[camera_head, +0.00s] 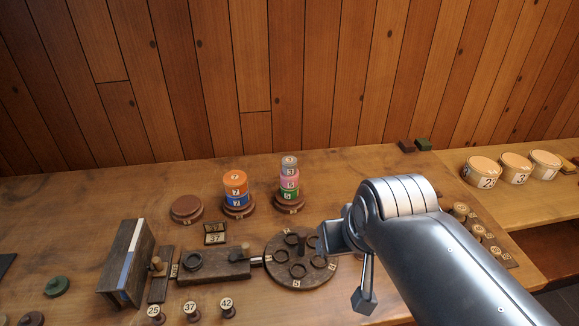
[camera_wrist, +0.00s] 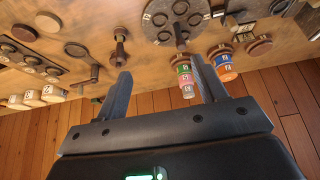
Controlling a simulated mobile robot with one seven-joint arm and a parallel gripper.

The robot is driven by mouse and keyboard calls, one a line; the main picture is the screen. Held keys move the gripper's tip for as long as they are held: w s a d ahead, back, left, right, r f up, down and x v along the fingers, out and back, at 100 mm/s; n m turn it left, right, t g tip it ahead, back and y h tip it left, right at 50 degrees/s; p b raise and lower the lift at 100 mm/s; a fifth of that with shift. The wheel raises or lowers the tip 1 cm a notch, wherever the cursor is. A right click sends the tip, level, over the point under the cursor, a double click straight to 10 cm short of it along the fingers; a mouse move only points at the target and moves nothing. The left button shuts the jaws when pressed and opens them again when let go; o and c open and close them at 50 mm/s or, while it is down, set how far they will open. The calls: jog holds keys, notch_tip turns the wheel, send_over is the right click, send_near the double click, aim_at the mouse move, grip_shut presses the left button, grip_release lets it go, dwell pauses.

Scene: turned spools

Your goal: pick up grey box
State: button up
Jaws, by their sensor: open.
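The grey box looks like the small grey round canister marked 3 (camera_head: 289,165), on top of a stack on a brown round base. Below it in the stack are a pink canister (camera_head: 289,182) and a green one (camera_head: 289,193). In the wrist view, which is upside down, the grey canister (camera_wrist: 188,91) is at the lower end of the stack, beside the right finger and partly overlapped by it. My gripper (camera_wrist: 161,66) is open, with nothing between its fingers. In the head view my gripper (camera_head: 347,268) is to the right of and nearer than the stack, apart from it.
An orange and blue stack (camera_head: 236,188) stands left of the grey one. A round wooden disc with rings and a post (camera_head: 300,277) lies in front. Round white tubs (camera_head: 482,171) stand at the right. The wooden wall (camera_head: 290,80) closes off the back.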

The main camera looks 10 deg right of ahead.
jog(key=w+r+g, duration=0.1)
jog(key=w+r, duration=0.4)
jog(key=w, duration=0.4)
jog(key=m+g, duration=0.2)
jog(key=g, duration=0.3)
send_over(289, 159)
jog(key=f, duration=0.4)
jog(key=shift+d, duration=0.35)
notch_tip(289, 159, down, 5)
jog(key=shift+f, duration=0.15)
jog(key=shift+a+f, duration=0.15)
jog(key=shift+f, duration=1.15)
jog(key=shift+a+f, duration=0.15)
jog(key=shift+f, duration=1.15)
jog(key=shift+c, duration=0.6)
jog(key=c, duration=0.9)
